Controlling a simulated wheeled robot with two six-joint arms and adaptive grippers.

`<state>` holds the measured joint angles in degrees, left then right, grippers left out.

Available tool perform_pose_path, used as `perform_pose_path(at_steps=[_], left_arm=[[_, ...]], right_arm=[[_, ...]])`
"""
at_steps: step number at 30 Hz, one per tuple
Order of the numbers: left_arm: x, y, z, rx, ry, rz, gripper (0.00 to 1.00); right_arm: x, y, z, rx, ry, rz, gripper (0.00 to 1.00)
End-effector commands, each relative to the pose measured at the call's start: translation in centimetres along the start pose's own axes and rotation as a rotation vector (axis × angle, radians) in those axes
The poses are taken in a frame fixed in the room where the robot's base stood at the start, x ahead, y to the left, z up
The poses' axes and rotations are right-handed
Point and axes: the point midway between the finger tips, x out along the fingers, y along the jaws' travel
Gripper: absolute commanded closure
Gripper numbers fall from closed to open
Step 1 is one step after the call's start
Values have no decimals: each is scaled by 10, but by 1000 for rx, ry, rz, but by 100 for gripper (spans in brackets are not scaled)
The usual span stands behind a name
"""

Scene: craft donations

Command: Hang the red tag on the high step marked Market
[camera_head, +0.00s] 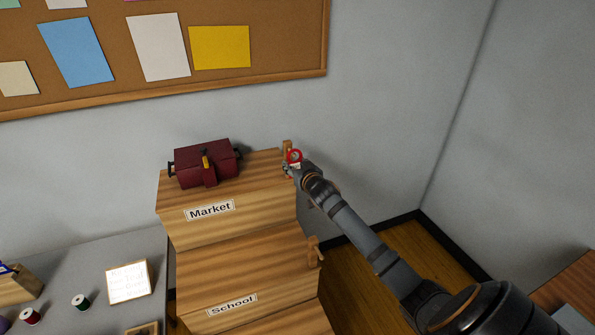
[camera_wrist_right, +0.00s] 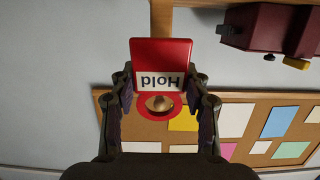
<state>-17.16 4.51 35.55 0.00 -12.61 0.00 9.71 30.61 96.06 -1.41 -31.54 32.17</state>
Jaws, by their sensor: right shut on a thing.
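The red tag (camera_head: 295,156) is in my right gripper (camera_head: 292,168), at the right edge of the high step marked Market (camera_head: 213,229). In the right wrist view the tag (camera_wrist_right: 160,48) shows a white label reading "Hold", upside down, and a red ring. My right gripper (camera_wrist_right: 160,80) is shut on it, a finger at each side. A round wooden knob (camera_wrist_right: 160,103) shows inside the ring; I cannot tell if it passes through. The step's wooden post (camera_head: 287,147) stands just behind the tag. My left gripper is not in view.
A dark red box (camera_head: 205,163) sits on the high step. The lower step marked School (camera_head: 240,280) has its own peg (camera_head: 314,252). A grey table (camera_head: 90,270) with spools and a note card stands left. A pinboard (camera_head: 290,70) hangs behind.

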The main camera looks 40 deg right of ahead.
Motion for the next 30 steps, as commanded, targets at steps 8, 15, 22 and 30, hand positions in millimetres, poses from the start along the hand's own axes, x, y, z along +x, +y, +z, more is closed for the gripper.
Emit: perform_pose_path(at_steps=[8, 15, 22, 30], left_arm=[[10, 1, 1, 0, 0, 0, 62], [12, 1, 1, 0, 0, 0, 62], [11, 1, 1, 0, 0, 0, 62], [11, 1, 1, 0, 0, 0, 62]], right_arm=[[19, -1, 0, 2, -1, -1, 68], [28, -1, 2, 1, 0, -1, 68], [30, -1, 3, 1, 0, -1, 68], [30, -1, 3, 1, 0, -1, 68]])
